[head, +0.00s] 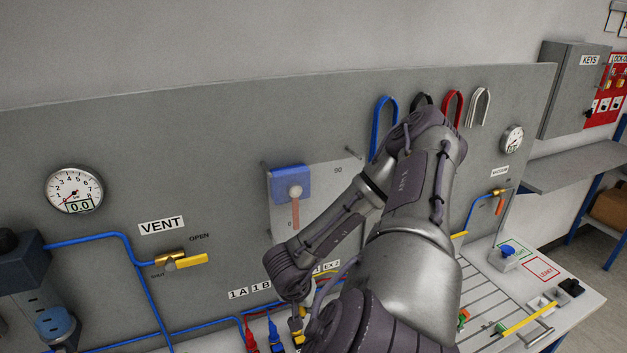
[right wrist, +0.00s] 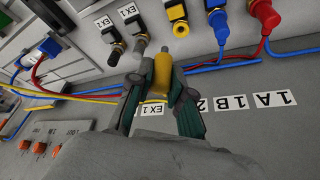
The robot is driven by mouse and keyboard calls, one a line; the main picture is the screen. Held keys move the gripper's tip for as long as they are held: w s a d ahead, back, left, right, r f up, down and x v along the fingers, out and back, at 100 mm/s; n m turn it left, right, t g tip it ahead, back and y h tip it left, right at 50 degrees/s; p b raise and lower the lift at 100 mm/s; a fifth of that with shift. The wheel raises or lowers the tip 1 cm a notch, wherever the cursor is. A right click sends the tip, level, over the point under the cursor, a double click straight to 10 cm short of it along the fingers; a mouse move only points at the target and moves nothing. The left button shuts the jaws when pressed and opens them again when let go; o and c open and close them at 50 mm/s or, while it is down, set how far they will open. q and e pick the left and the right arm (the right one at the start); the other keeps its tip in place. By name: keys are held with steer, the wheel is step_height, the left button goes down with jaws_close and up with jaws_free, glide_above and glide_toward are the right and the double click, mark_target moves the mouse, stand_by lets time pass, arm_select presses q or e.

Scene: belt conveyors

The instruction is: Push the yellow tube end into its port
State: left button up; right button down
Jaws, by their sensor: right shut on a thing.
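My right gripper (right wrist: 160,84) is shut on a yellow tube end (right wrist: 162,72), held between its two dark green fingers. In the head view my right gripper (head: 298,308) points down at the foot of the panel. My left gripper is out of view.
Blue (right wrist: 218,22) and red (right wrist: 264,16) connectors with tubes stand to the right. Blue, red and yellow tubes run across the panel foot close to my fingers. The head view shows a VENT valve (head: 180,260) and a gauge (head: 74,190) at left.

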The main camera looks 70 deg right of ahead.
steer(key=w+a+f+b, duration=0.1)
steer(key=w+a, duration=0.9)
steer(key=w, duration=0.4)
steer(key=w+a+f+b, duration=0.1)
steer(key=w+a+f, duration=0.1)
steer(key=w+a, duration=0.8)
steer(key=shift+w+a+f, duration=0.25)
steer(key=shift+w, duration=1.95)
steer(key=shift+f, duration=0.1)
steer(key=shift+f+b, duration=2.05)
steer(key=shift+f, duration=0.05)
steer(key=shift+b, duration=0.3)
steer(key=shift+f, duration=0.15)
